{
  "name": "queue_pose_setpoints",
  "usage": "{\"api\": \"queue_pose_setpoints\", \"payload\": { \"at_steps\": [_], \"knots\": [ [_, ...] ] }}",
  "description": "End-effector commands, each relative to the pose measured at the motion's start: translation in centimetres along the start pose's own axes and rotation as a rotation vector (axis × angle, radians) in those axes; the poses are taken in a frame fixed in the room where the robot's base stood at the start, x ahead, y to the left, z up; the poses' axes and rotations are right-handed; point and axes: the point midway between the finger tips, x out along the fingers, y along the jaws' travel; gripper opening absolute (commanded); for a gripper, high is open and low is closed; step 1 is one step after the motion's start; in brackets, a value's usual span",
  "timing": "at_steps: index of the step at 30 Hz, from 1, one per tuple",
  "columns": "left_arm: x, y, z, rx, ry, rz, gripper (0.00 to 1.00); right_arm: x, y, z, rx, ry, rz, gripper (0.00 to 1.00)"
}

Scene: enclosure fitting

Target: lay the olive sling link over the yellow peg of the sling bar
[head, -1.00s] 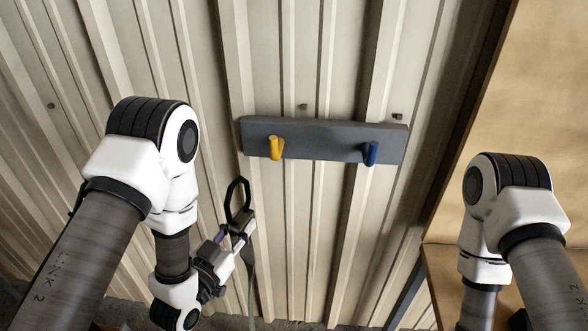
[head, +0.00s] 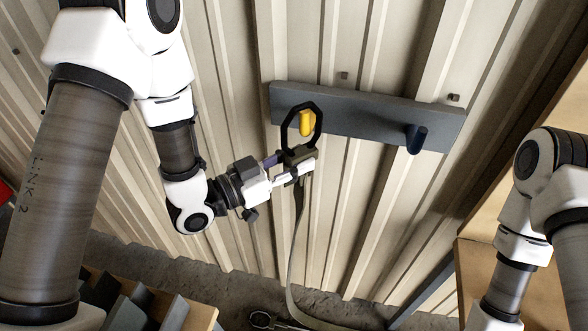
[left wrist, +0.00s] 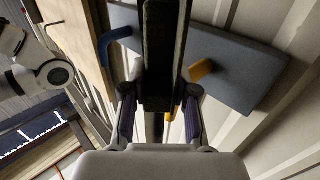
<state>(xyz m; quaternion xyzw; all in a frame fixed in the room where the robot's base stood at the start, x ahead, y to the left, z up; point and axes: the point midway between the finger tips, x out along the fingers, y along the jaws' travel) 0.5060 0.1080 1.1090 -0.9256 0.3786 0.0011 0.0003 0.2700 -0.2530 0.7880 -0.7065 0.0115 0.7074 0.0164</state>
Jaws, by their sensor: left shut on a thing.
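My left gripper (head: 292,166) is shut on the base of the sling link, whose dark eight-sided ring (head: 284,130) stands up above the fingers. An olive-grey strap (head: 296,235) hangs below it. In the head view the yellow peg (head: 306,122) of the sling bar (head: 355,118) shows through the ring's opening. My right gripper is out of view.
A blue peg (head: 416,138) is on the bar's right part. The bar is fixed to a ribbed metal wall (head: 365,200). The strap runs down to the floor, where another ring (head: 262,319) lies. A wooden crate (head: 197,318) is at lower left.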

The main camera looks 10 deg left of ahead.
Motion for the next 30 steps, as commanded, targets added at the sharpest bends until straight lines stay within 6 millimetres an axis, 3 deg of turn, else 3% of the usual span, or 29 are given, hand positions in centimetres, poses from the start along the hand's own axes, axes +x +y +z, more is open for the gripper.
{"api": "queue_pose_setpoints", "payload": {
  "at_steps": [16,30],
  "knots": [
    [3.3,-3.2,0.0,0.001,0.002,-0.001,0.0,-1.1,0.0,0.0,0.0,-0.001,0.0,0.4],
    [4.1,-4.1,4.3,0.0,0.001,-0.001,0.0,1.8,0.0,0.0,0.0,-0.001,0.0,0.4]
  ]
}}
